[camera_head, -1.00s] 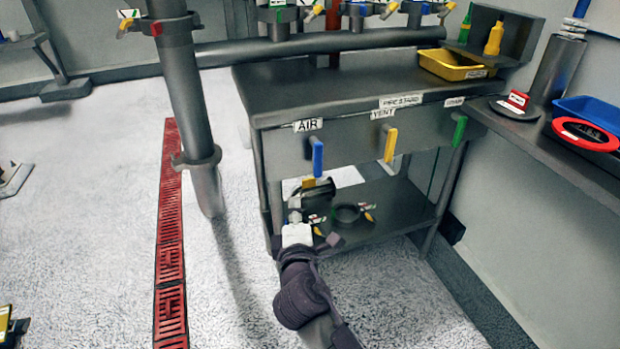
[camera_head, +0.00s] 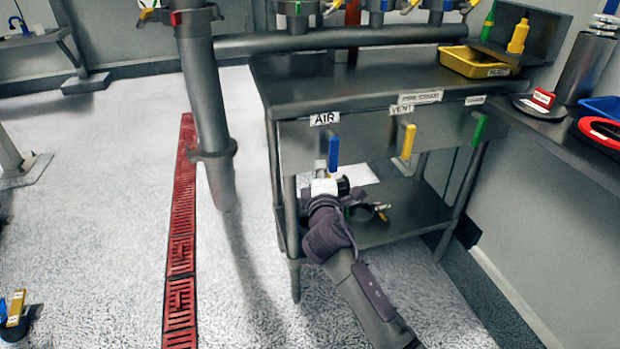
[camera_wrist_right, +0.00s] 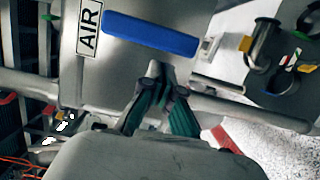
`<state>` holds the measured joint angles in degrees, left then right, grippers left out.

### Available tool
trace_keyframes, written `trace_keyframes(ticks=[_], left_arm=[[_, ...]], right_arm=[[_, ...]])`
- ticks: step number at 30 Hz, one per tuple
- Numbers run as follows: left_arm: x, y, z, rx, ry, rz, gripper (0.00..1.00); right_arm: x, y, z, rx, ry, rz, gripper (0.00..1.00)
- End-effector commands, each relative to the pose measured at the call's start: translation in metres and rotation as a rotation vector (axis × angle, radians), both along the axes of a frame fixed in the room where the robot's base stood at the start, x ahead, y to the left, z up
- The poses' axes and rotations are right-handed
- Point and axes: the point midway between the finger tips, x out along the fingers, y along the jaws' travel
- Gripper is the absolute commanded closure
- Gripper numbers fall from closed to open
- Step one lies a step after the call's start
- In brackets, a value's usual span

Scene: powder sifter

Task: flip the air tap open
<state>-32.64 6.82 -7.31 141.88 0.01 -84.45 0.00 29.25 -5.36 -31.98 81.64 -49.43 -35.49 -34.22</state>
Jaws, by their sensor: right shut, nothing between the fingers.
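The air tap's blue handle (camera_head: 333,153) hangs straight down on the bench's front panel, below and right of the AIR label (camera_head: 325,119). In the wrist view the same blue handle (camera_wrist_right: 150,33) lies across the top, beside the AIR label (camera_wrist_right: 88,28). My right gripper (camera_head: 325,180) is just below the handle's lower end in the head view. In the wrist view its dark green fingers (camera_wrist_right: 163,84) are together and empty, with a visible gap to the blue handle. The fingertips are partly hidden in the head view. My left gripper is not in view.
The yellow VENT handle (camera_head: 408,141) and a green handle (camera_head: 479,131) hang to the right on the same panel. A lower shelf (camera_head: 405,215) holds a dark ring and small parts. A vertical pipe (camera_head: 205,95) stands left of the bench. Open floor lies left.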

Motion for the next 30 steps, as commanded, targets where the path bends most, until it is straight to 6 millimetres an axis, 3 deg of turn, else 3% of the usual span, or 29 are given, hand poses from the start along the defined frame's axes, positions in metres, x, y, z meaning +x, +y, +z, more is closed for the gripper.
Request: trace_keyframes(ticks=[6, 30], left_arm=[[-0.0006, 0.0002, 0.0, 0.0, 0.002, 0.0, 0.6], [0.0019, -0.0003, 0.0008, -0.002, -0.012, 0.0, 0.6]], right_arm=[[0.0026, -0.009, 0.0006, 0.0, -0.001, 0.0, 1.0], [0.0041, -0.0138, -0.0024, -0.077, -0.024, -0.001, 1.0]])
